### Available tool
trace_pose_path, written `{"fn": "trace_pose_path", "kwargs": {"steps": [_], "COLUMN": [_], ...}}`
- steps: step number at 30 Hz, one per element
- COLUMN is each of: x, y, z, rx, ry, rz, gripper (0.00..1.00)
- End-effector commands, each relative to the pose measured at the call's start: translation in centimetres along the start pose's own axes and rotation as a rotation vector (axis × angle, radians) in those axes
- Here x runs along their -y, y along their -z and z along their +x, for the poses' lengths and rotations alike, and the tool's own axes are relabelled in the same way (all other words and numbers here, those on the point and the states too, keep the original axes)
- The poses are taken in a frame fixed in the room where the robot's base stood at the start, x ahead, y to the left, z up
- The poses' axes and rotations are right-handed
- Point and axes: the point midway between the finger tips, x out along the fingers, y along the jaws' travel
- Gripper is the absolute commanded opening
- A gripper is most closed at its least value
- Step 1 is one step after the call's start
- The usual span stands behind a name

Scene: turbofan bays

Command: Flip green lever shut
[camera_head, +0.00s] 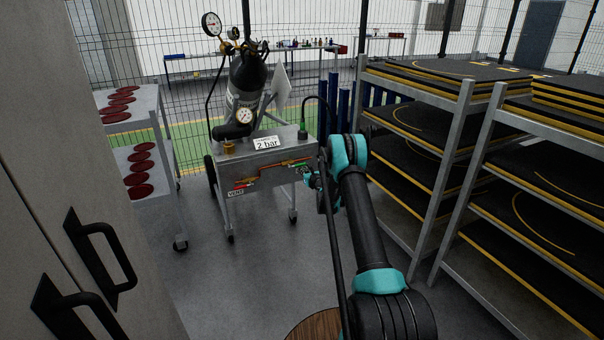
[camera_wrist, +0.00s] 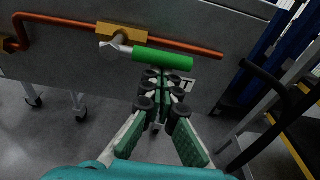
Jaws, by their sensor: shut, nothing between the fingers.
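The green lever (camera_wrist: 162,60) sits on a brass valve body (camera_wrist: 121,34) with a grey bolt, on a copper pipe on the cart's front panel. In the wrist view the lever points right, roughly in line with the pipe. In the head view the lever (camera_head: 298,162) looks small beside my gripper (camera_head: 309,177). My gripper (camera_wrist: 163,88) is shut and empty, its fingertips just below the lever's right half. I cannot tell whether they touch it.
The grey cart (camera_head: 262,160) carries a gas bottle (camera_head: 247,80), gauges and a "2 bar" sign (camera_head: 266,143). A rack of black panels (camera_head: 430,145) stands close on the right. A shelf with red discs (camera_head: 140,172) stands left; clear floor lies in front.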

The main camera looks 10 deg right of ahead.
Motion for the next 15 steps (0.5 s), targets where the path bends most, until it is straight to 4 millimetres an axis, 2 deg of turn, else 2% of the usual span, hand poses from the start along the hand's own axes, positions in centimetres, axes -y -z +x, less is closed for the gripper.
{"fn": "trace_pose_path", "kwargs": {"steps": [15], "x": [0.11], "y": [-0.31], "z": [-0.05], "rx": [0.000], "ry": [0.008], "rz": [-0.052], "gripper": [0.00]}}
